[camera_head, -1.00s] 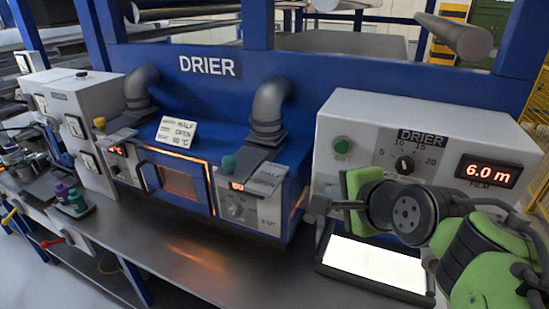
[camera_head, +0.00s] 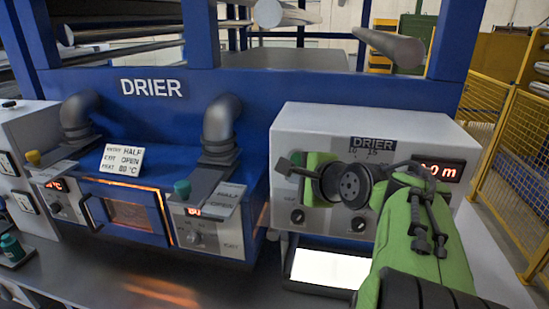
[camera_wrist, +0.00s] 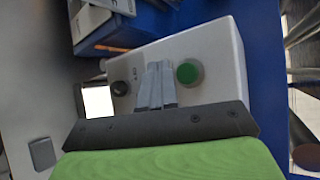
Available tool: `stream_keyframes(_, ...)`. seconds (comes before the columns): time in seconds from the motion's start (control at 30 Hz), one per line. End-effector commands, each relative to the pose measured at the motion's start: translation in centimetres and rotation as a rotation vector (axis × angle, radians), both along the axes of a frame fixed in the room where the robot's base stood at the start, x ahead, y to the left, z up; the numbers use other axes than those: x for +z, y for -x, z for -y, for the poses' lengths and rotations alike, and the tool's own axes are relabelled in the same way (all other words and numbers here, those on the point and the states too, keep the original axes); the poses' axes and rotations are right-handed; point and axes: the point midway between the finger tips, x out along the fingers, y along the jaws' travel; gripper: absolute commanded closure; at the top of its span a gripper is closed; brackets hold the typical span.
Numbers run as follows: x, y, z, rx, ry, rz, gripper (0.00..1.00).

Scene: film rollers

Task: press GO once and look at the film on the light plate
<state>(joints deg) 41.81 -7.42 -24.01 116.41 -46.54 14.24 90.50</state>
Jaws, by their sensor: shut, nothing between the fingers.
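The drier control box (camera_head: 380,122) carries knobs, a red readout (camera_head: 450,169) and a green button (camera_wrist: 189,73), which shows plainly in the wrist view. My gripper (camera_wrist: 155,72) is shut and empty, its fingers just left of the button there; I cannot tell whether they touch the box. My arm hides part of the readout and the plate's right end.
The drier with its small lit window (camera_head: 128,212) stands left of the box. A yellow mesh fence (camera_head: 510,150) is at the right. The bench front (camera_head: 190,280) is clear.

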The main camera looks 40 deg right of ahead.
Motion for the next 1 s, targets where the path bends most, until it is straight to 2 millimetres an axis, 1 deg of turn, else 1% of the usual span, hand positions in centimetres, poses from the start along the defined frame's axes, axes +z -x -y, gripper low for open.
stream_keyframes(0.1, 0.2, -1.0, 1.3, -0.001, -0.002, -0.003, 1.00)
stream_keyframes(0.3, 0.1, -1.9, 2.4, 0.002, 0.000, -0.002, 1.00)
stream_keyframes(1.0, 0.0, -1.9, 2.5, 0.002, 0.000, -0.001, 1.00)
